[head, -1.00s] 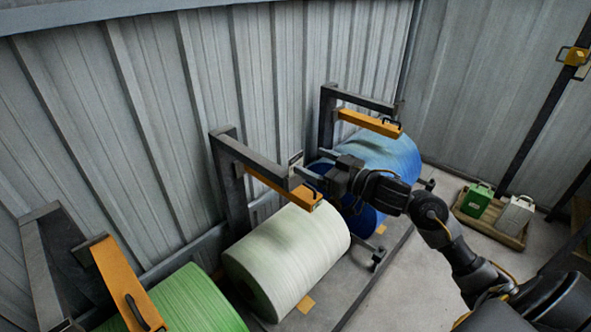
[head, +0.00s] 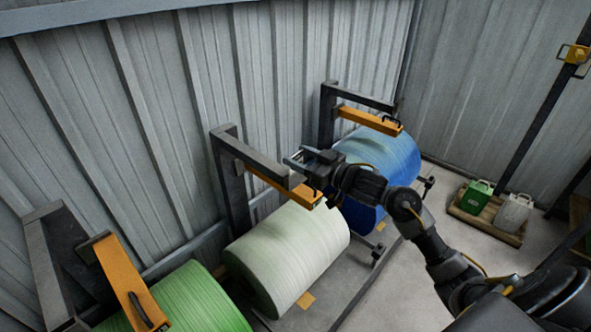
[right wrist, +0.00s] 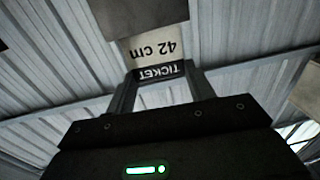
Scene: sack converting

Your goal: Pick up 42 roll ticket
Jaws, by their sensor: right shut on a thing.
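The 42 roll ticket (right wrist: 152,47) shows in the right wrist view as a pale card reading "42 cm" with a black band reading "TICKET". The lettering is upside down. My right gripper (right wrist: 158,82) is shut on the ticket's black band, with the card reaching out beyond the fingertips. In the head view my right gripper (head: 294,161) is beside the dark bracket above the white roll (head: 288,255); the ticket is too small to make out clearly there. My left gripper is not in view.
A green roll (head: 185,305) lies at front left and a blue roll (head: 385,160) behind right. Dark brackets with orange bars (head: 370,121) overhang the rolls. The ribbed wall (head: 150,130) is close behind.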

